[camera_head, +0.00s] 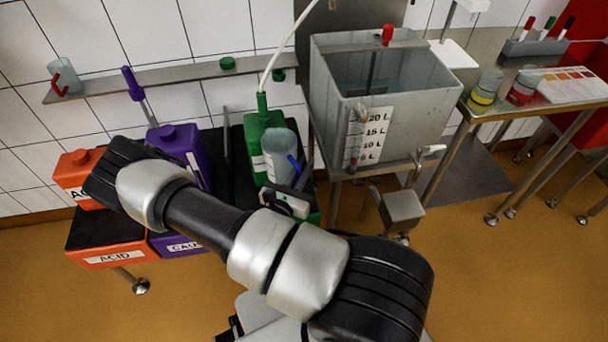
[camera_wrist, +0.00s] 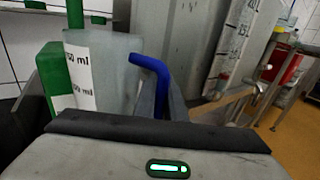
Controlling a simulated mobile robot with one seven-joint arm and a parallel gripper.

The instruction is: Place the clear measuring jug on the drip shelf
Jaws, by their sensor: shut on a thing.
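The clear measuring jug (camera_head: 277,153) with a blue handle stands upright, in front of the green canister. In the wrist view, the jug (camera_wrist: 112,70) shows ml marks on its side and the handle at its right. My gripper (camera_head: 298,176) is shut on the jug's blue handle; the dark fingers (camera_wrist: 162,92) close around its lower part. The drip shelf (camera_head: 165,77) is a narrow metal ledge on the tiled wall at the upper left. Whether the jug's base touches anything below is hidden.
A jug with a red handle (camera_head: 64,76) stands at the shelf's left end; a green cap (camera_head: 227,63) lies towards its right. A purple canister (camera_head: 182,150), an orange canister (camera_head: 76,172) and a green canister (camera_head: 262,128) stand below. A grey tank (camera_head: 380,100) stands right.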

